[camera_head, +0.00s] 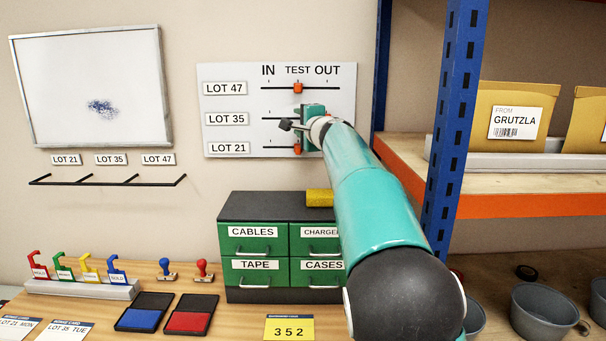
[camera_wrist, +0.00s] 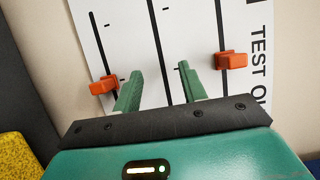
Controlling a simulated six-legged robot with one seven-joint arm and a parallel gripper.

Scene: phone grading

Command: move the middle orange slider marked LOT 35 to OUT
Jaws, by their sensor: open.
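The white slider board (camera_head: 230,85) hangs on the wall with three tracks, marked IN, TEST and OUT along the top. The LOT 47 slider (camera_head: 298,88) and LOT 21 slider (camera_head: 298,149) are orange and stand near TEST. My gripper (camera_head: 306,125) is at the LOT 35 track and covers its middle. In the wrist view, my open gripper (camera_wrist: 160,80) has one green finger on each side of the middle track. The orange LOT 21 slider (camera_wrist: 103,85) is left of the fingers and the LOT 47 slider (camera_wrist: 232,60) right.
A green drawer cabinet (camera_head: 262,242) stands below the board, with a yellow block (camera_head: 319,198) on top. A blue shelf post (camera_head: 457,120) rises right of my arm. A whiteboard (camera_head: 90,80) and a black hook rail (camera_head: 107,182) are at left.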

